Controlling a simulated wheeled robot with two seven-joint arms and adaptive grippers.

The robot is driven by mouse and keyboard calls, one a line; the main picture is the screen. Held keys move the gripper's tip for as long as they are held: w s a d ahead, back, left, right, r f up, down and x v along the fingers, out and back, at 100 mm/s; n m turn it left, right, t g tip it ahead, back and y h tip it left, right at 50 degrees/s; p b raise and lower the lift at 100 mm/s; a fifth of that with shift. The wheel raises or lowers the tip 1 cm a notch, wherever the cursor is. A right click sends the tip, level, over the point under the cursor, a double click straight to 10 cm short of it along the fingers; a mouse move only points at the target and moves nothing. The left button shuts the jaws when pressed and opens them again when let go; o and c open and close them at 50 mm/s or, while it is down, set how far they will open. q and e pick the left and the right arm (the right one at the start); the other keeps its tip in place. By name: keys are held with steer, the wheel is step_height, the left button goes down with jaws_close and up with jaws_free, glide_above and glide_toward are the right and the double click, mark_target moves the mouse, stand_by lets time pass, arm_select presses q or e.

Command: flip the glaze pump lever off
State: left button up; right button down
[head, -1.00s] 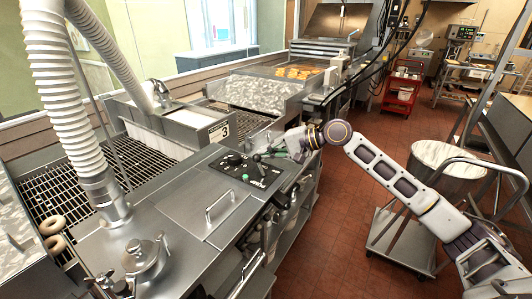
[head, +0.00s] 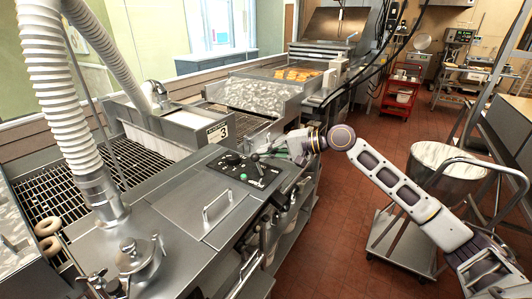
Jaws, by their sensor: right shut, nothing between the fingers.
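The black control panel (head: 240,170) sits on the steel top of the glaze machine. The pump lever, with a dark green knob (head: 255,158), stands up from the panel and leans slightly left. A green button (head: 244,177) is on the panel in front of it. My right gripper (head: 272,153) is shut and empty just right of the knob, at the panel's back right edge. I cannot tell whether its tips touch the lever. My left gripper is not in view.
A steel lid with a handle (head: 217,208) lies in front of the panel. A white hose (head: 75,130) rises at the left beside the wire conveyor (head: 42,195) with doughnuts. A tub on a cart (head: 440,165) stands at the right. The red floor (head: 335,215) between is partly clear.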

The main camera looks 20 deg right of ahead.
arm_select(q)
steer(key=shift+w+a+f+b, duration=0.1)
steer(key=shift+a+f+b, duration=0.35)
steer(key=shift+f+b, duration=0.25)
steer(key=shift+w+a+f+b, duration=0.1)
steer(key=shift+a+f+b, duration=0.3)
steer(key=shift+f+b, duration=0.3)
arm_select(e)
steer(key=shift+s+d+r+t+y, duration=0.1)
steer(key=shift+s+d+t+y, duration=0.25)
steer(key=shift+y, duration=0.35)
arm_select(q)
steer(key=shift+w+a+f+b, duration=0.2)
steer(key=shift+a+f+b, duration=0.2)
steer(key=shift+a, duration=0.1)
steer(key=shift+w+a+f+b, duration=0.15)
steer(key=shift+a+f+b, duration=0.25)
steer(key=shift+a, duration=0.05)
arm_select(e)
steer(key=shift+s+n+t, duration=0.2)
steer(key=shift+n+t, duration=0.1)
steer(key=shift+t, duration=0.15)
stand_by(0.7)
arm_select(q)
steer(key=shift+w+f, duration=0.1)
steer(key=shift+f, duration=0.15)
arm_select(e)
steer(key=shift+d+y, duration=0.1)
steer(key=shift+y, duration=0.2)
